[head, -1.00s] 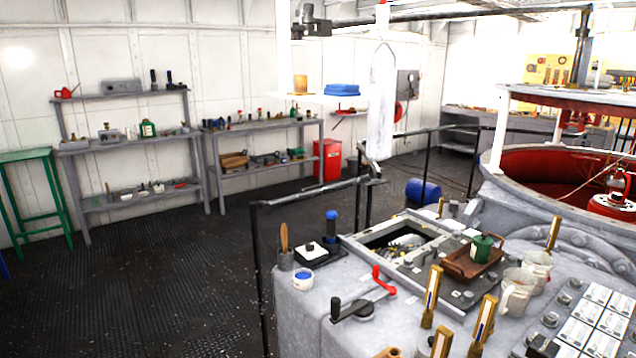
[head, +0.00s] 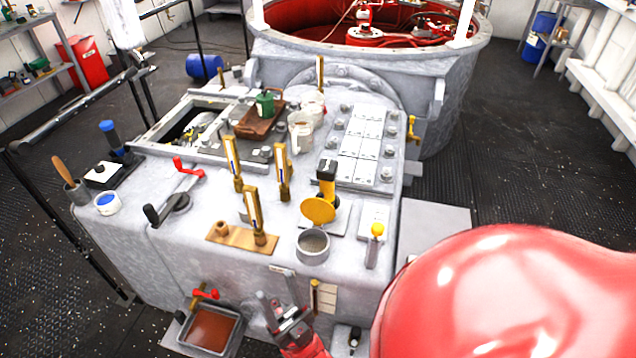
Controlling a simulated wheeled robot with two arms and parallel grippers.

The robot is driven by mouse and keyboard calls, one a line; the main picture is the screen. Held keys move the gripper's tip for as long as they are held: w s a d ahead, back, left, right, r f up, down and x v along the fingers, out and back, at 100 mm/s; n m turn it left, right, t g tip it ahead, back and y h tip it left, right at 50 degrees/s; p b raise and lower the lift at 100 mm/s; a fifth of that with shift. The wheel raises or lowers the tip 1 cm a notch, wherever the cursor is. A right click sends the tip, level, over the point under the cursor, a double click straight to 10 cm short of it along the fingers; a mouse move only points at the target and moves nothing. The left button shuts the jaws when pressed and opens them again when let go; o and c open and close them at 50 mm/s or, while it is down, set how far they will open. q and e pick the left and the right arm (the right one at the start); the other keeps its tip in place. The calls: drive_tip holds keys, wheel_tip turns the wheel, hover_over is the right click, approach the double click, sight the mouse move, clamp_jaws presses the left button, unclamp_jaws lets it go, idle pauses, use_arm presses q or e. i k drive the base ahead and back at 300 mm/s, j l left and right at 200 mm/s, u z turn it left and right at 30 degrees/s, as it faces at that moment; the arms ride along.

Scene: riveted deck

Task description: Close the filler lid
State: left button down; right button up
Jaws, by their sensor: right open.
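The filler lid (head: 318,210) is a round yellow disc, raised and tilted at the back edge of the filler neck (head: 313,258). The neck is a short grey cylinder near the front of the machine top, and its round mouth is uncovered. My right gripper (head: 277,304) is open at the bottom of the head view, in front of the machine's front face. It is below and left of the filler neck in the picture, apart from it and from the lid, with nothing seen between its fingers. My left gripper is not in view.
Brass upright gauges (head: 254,215) stand left of the neck. A black-and-yellow post (head: 326,178) stands behind the lid, and a yellow-knobbed lever (head: 375,240) to the right. A tray of brown liquid (head: 212,330) is low at front left.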

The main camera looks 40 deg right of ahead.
sight(319, 211)
drive_tip(key=k+l+u, duration=0.25)
drive_tip(key=k+l, duration=0.65)
drive_tip(key=k+l+u, duration=0.2)
drive_tip(key=l, duration=0.3)
drive_tip(key=k+l+u, duration=0.15)
drive_tip(key=l, duration=0.35)
drive_tip(key=k+l+u, duration=0.2)
drive_tip(key=l, duration=0.25)
drive_tip(key=k+l+u, duration=0.2)
drive_tip(key=k+l, duration=0.2)
drive_tip(key=l+u, duration=0.3)
drive_tip(key=l, duration=0.75)
drive_tip(key=l+u, duration=0.25)
drive_tip(key=l, duration=0.75)
drive_tip(key=k+l, duration=0.1)
drive_tip(key=l, duration=0.2)
drive_tip(key=k+l+u, duration=0.1)
drive_tip(key=l, duration=0.25)
drive_tip(key=k+l, duration=0.1)
drive_tip(key=l, duration=0.2)
drive_tip(key=k, duration=0.1)
drive_tip(key=i+l+u, duration=0.15)
drive_tip(key=u, duration=0.25)
drive_tip(key=i+l+u, duration=0.15)
drive_tip(key=u, duration=0.25)
drive_tip(key=i+l+u, duration=0.1)
drive_tip(key=l+u, duration=0.25)
drive_tip(key=j, duration=0.1)
